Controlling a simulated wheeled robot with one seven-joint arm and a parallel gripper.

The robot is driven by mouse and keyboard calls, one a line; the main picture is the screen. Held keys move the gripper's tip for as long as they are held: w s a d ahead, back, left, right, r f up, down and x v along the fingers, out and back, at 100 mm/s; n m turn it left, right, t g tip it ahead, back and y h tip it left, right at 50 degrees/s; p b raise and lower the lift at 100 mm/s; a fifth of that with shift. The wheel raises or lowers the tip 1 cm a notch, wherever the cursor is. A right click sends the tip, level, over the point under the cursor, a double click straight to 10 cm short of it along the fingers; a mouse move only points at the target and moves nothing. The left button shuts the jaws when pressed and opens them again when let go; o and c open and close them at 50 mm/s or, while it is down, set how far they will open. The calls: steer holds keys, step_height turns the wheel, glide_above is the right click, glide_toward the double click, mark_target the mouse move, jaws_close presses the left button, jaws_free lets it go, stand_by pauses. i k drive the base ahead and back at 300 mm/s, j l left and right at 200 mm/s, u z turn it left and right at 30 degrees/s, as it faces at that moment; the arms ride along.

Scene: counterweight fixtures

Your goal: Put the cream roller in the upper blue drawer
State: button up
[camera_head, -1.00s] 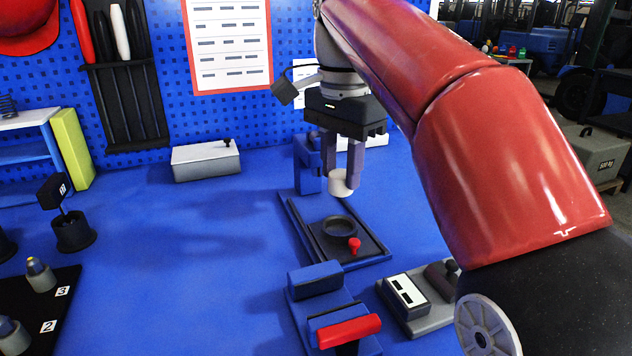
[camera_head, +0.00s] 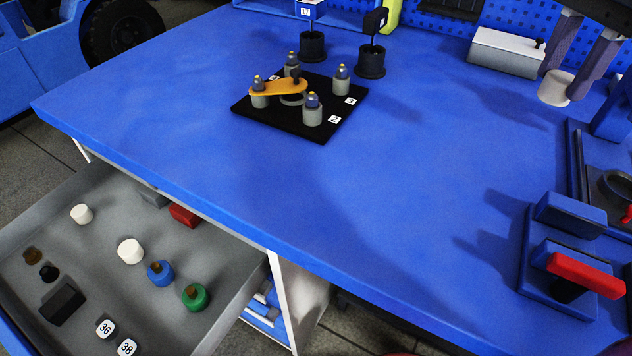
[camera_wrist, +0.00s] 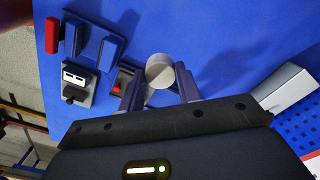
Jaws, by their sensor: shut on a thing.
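The cream roller (camera_head: 556,88) is a short pale cylinder at the upper right of the head view, held above the blue bench. My gripper (camera_head: 574,78) is shut on it, with the roller at the fingertips. In the wrist view the roller (camera_wrist: 160,70) shows its round end between the two fingers. An open drawer (camera_head: 222,268) with a grey inside and a blue front edge juts out under the bench at lower left, far from my gripper. I take it to be the upper blue drawer.
The drawer holds white pieces (camera_head: 130,250), a blue knob (camera_head: 160,273), a green knob (camera_head: 195,297), a black block (camera_head: 62,304) and tags. A black plate with pegs (camera_head: 325,125) stands on the bench. A red-handled fixture (camera_head: 585,272) is at right. The bench middle is clear.

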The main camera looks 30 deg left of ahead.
mark_target(111, 237)
steer(key=j+u, duration=0.1)
steer(key=u, duration=0.3)
steer(key=j+u, duration=0.1)
steer(key=u, duration=0.3)
steer(key=j+u, duration=0.15)
steer(key=u, duration=0.25)
steer(key=j+u, duration=0.1)
steer(key=u, duration=0.7)
steer(key=i+j+u, duration=0.1)
steer(key=i+j, duration=0.05)
steer(key=j, duration=0.05)
